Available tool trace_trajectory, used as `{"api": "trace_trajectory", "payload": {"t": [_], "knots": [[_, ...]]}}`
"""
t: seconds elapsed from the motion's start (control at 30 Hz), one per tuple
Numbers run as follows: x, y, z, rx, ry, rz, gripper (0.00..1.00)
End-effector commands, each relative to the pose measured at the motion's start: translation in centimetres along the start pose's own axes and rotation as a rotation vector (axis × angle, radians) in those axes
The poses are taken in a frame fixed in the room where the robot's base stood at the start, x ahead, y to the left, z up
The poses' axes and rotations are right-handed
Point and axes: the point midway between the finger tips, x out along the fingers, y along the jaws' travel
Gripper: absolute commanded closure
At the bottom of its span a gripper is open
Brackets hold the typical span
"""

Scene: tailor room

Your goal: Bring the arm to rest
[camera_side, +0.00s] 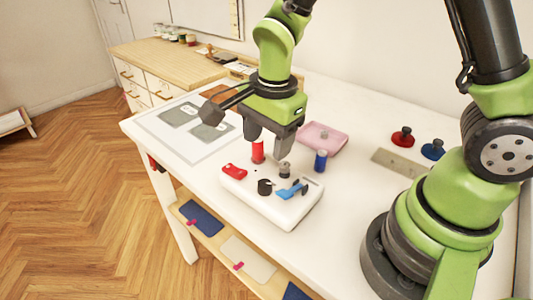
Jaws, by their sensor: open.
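My gripper (268,152) hangs from my green and black arm, pointing down over the white table (345,205). Its jaws are apart with no object held between them. It is above the back edge of a white box (291,213) that carries a red part (234,171), a black knob (265,187), a small grey knob (285,170) and a blue lever (291,190). A red spool (258,152) shows between the jaws in this view; whether it touches them I cannot tell.
A blue spool (320,160) stands right of the box, near a pink tray (323,138). Red (402,137) and blue (433,149) knobbed pieces stand at the back right by a grey plate (399,163). A white board (185,130) lies at left.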

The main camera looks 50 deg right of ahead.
Motion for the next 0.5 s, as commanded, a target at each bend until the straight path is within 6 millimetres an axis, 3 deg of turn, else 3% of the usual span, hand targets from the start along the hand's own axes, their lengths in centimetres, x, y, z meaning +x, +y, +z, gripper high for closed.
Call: {"api": "trace_trajectory", "payload": {"t": [0.17,0.3,0.5], "knots": [[-6.4,1.1,-1.1,-0.239,-0.028,-0.131,0.44],[-10.9,3.3,-2.0,-0.472,-0.022,-0.244,0.44],[-15.4,7.5,-2.8,-0.808,0.043,-0.412,0.44]]}}
